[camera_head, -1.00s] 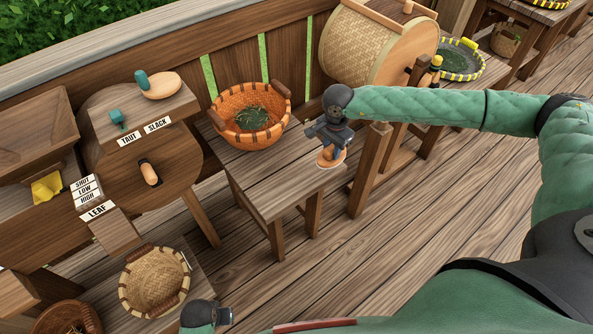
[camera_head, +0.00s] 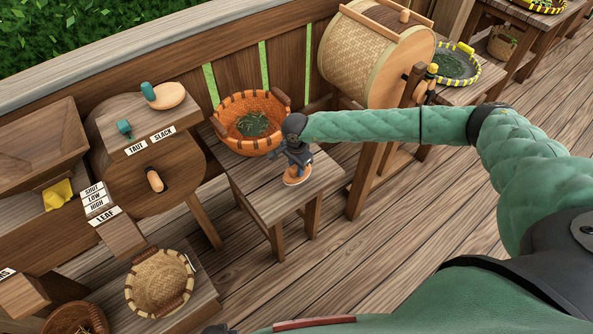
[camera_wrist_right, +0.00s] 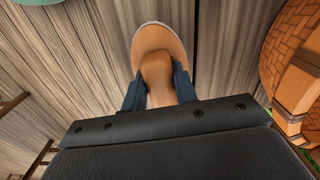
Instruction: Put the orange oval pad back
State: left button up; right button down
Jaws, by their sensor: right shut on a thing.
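The orange oval pad (camera_head: 297,178) is in my right gripper (camera_head: 297,164), over the small wooden table (camera_head: 250,180), in front of the orange basket. In the right wrist view the pad (camera_wrist_right: 158,38) has a pale rim and an upright knob-like grip (camera_wrist_right: 157,75). The two dark blue fingers of my right gripper (camera_wrist_right: 158,92) are shut on that grip. I cannot tell whether the pad touches the tabletop. A dark piece of my left gripper (camera_head: 216,330) shows at the bottom edge; its fingers are not clear.
An orange woven basket (camera_head: 252,124) with green leaves stands on the table's back. A woven drum (camera_head: 375,60) is to the right. On the left, a pale oval pad with a teal grip (camera_head: 168,95) lies on a shelf. A shallow basket (camera_head: 160,282) sits lower left.

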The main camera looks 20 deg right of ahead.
aim_at(296, 173)
notch_tip(296, 173, down, 3)
jog(key=shift+p, duration=0.7)
pick_arm(q)
jog(key=f, duration=0.2)
jog(key=s+a+f, duration=0.1)
jog(key=shift+f, duration=0.25)
pick_arm(e)
jog(key=shift+f, duration=0.15)
pick_arm(q)
jog(key=shift+w+r, duration=0.1)
pick_arm(e)
jog(key=shift+f, duration=0.1)
pick_arm(q)
jog(key=shift+w+r+b, duration=0.1)
jog(key=shift+r+b, duration=0.15)
jog(key=shift+b, duration=0.05)
pick_arm(e)
jog(key=shift+f, duration=0.1)
jog(key=c, duration=1.1)
grip_release()
pick_arm(q)
jog(key=shift+d+r, duration=0.15)
jog(key=shift+r, duration=0.05)
